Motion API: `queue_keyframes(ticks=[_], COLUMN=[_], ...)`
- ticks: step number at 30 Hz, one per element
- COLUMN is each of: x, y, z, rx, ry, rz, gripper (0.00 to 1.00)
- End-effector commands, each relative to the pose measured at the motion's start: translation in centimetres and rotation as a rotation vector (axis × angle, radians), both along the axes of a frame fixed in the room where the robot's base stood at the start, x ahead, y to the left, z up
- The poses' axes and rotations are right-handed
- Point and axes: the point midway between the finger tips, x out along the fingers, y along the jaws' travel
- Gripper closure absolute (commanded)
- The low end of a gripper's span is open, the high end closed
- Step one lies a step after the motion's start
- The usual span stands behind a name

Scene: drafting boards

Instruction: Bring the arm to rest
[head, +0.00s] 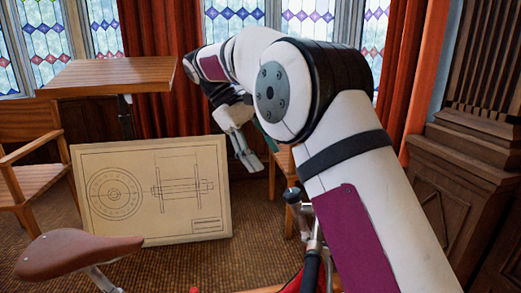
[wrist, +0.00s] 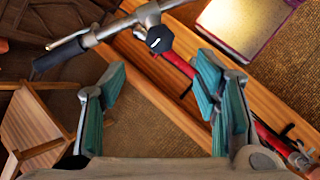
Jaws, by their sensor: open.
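My arm reaches up from the lower right in the head view and bends over at the top middle. My gripper (head: 249,157) hangs from its far end, in front of the red curtain and beside the drawing board. The wrist view shows my gripper (wrist: 160,72) with its two teal-padded fingers wide apart. Nothing is between the pads. A bicycle's handlebar (wrist: 105,33) and red frame lie beyond the fingers, apparently below them. Part of the gripper is hidden by the arm in the head view.
A drawing board (head: 150,215) with a wheel drawing stands at left centre. A brown bicycle saddle (head: 75,255) is at lower left. A wooden-topped table (head: 110,75) and a wooden chair (head: 25,180) stand at left. Dark wooden panelling (head: 470,170) is close on the right.

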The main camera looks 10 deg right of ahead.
Motion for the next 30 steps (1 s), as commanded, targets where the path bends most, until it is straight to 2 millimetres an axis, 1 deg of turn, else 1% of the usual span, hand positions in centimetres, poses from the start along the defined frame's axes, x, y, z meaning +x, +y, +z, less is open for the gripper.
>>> queue_keyframes(ticks=[4,14,17,19,23,27,30], x=[0.2,0.2,-0.1,-0.6,-2.6,-5.8,-8.3], y=[0.3,0.4,0.2,-0.2,-1.6,-3.1,-4.0], z=[0.6,0.7,1.0,1.5,3.1,4.5,5.0], rx=[0.000,0.000,0.005,0.017,0.057,0.121,0.167], ry=[-0.001,0.000,-0.009,-0.029,-0.092,-0.186,-0.254], rz=[-0.001,0.000,-0.002,-0.006,-0.021,-0.051,-0.077], gripper=[0.44,0.44,0.44,0.44,0.44,0.44,0.44])
